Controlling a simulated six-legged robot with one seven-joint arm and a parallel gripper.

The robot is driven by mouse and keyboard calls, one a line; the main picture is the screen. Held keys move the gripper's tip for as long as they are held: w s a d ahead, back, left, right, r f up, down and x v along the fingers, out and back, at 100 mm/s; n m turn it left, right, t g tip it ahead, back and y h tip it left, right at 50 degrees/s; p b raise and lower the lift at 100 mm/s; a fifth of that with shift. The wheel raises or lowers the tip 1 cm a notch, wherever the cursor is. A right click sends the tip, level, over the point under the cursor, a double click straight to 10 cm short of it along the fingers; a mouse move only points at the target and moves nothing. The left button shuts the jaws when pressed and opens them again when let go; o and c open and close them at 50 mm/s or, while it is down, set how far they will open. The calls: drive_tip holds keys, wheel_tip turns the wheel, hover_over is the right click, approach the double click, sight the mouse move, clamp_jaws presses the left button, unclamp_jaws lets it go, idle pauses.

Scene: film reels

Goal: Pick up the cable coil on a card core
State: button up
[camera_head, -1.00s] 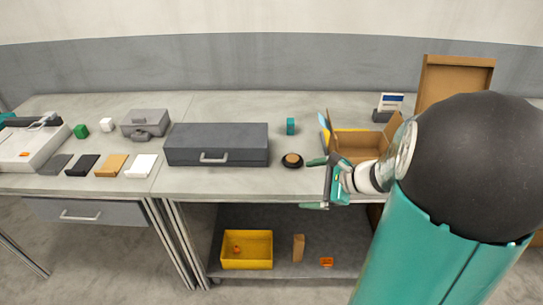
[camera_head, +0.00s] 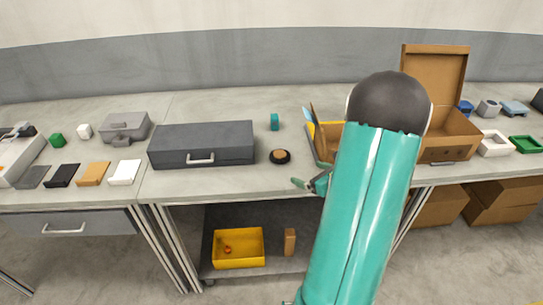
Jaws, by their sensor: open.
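The cable coil (camera_head: 280,156) is a small black ring around a tan card core. The rest of the gripper is mostly hidden behind my teal arm.
The dark grey case (camera_head: 202,145) stands left of the coil. A teal block (camera_head: 275,122) stands behind it. Below is a shelf with a yellow bin (camera_head: 238,262).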

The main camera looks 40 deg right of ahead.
approach(280, 153)
drive_tip(key=x, duration=0.5)
drive_tip(key=shift+w, duration=0.1)
drive_tip(key=x, duration=0.5)
drive_tip(key=shift+a+f, duration=0.1)
drive_tip(key=shift+c, duration=0.4)
drive_tip(key=c, duration=1)
